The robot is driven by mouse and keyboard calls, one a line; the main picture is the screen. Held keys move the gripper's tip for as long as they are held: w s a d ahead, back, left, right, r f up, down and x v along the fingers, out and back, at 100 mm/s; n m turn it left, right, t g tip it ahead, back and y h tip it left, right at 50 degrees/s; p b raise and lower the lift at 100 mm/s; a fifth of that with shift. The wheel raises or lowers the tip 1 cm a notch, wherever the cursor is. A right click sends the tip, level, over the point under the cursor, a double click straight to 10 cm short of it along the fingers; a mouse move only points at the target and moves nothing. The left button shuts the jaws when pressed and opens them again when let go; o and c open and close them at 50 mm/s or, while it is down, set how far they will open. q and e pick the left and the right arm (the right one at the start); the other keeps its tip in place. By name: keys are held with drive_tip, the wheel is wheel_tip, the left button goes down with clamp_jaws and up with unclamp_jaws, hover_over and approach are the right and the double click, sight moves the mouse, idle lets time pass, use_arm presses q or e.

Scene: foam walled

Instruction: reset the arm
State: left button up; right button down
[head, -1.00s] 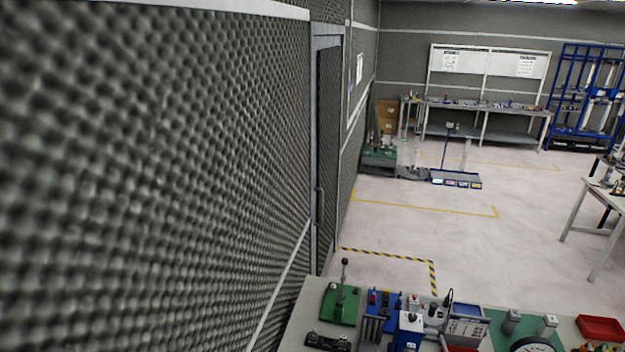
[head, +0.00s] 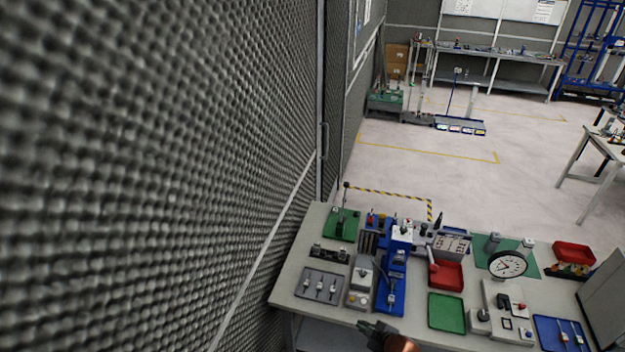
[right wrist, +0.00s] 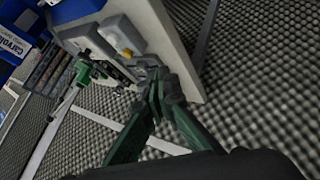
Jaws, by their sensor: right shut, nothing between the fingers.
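My right gripper (head: 366,327) shows at the bottom of the head view, at the front edge of the workbench (head: 285,288). Its dark green fingers are shut and empty. In the right wrist view the fingertips (right wrist: 155,82) meet in front of the bench edge, with a grey device behind them. I cannot tell the exact gap to the bench. Most of the right arm is outside the head view. My left gripper is in neither view.
The bench bears a blue press (head: 393,272), a green tray (head: 446,313), a red tray (head: 447,275), a dial gauge (head: 508,264) and a grey tray (head: 320,284). A foam wall (head: 150,170) fills the left. Open floor (head: 430,160) lies beyond the bench.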

drive_tip(key=s+d+f+m+h+b, duration=0.1)
drive_tip(key=s+d+f+m+b, duration=0.2)
drive_tip(key=f, duration=0.7)
drive_tip(key=s+d+f+m+h+b, duration=0.1)
drive_tip(key=d+f+b, duration=0.3)
drive_tip(key=f, duration=0.6)
drive_tip(key=s+d+f+m+g+h+b, duration=0.1)
drive_tip(key=s+d+f+m+b, duration=0.2)
drive_tip(key=s+f, duration=0.55)
drive_tip(key=s+d+f+g+b, duration=0.25)
drive_tip(key=s+d+f, duration=0.25)
drive_tip(key=f, duration=0.6)
drive_tip(key=s+f+m+g+b, duration=0.1)
drive_tip(key=s+f+b, duration=0.2)
drive_tip(key=s+f, duration=0.4)
drive_tip(key=s+f+m+g+b, duration=0.1)
drive_tip(key=s+f, duration=0.7)
drive_tip(key=s, duration=0.9)
drive_tip(key=s+d+f+m+g+h+b, duration=0.1)
drive_tip(key=s+f+m+g+b, duration=0.1)
drive_tip(key=s+f+b, duration=0.3)
drive_tip(key=s+f+m, duration=0.1)
drive_tip(key=s+f, duration=0.2)
drive_tip(key=s, duration=0.4)
drive_tip(key=shift+s+f, duration=0.2)
